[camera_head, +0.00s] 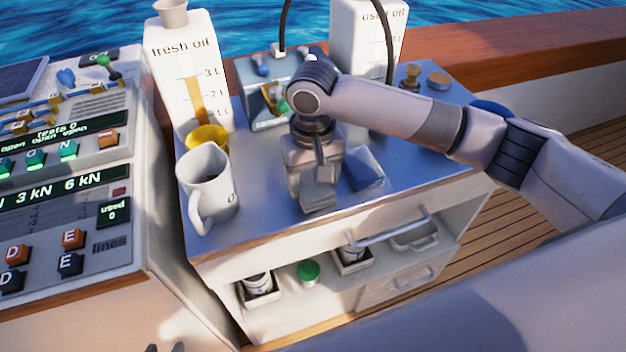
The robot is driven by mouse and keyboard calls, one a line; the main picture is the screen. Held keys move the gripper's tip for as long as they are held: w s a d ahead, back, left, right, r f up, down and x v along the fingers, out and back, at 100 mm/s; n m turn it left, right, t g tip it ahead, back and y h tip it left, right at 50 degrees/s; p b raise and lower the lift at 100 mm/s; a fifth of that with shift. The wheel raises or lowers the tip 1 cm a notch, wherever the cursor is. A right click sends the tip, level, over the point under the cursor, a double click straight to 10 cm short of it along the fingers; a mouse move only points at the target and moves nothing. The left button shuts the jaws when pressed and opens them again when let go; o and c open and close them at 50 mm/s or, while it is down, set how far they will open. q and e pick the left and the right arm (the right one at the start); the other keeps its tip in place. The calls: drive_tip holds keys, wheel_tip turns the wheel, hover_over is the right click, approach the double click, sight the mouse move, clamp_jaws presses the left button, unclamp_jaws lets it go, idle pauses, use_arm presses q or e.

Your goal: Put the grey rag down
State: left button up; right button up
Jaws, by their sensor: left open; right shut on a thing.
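My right gripper (316,180) points down over the blue-grey top of the white cabinet (270,218), near its front edge. It is shut on a small grey piece, which I take to be the grey rag (320,198). The rag hangs at or just above the cabinet top; I cannot tell if it touches. My gripper hides part of it. My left gripper (165,348) shows only as two dark tips at the bottom edge, apart and empty, in front of the console.
A white jug (208,190) and a yellow funnel (207,138) stand left of my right gripper. The fresh oil tank (190,75) and used oil tank (366,40) stand behind. A blue folded thing (362,168) lies close on the right.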

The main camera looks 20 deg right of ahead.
sight(313, 183)
drive_tip(key=shift+f, duration=0.25)
drive_tip(key=o, duration=0.9)
drive_tip(key=shift+f, duration=0.1)
drive_tip(key=shift+o, duration=0.2)
wheel_tip(313, 183, up, 12)
drive_tip(key=p, duration=0.1)
drive_tip(key=shift+r, duration=0.2)
drive_tip(key=shift+f, duration=0.1)
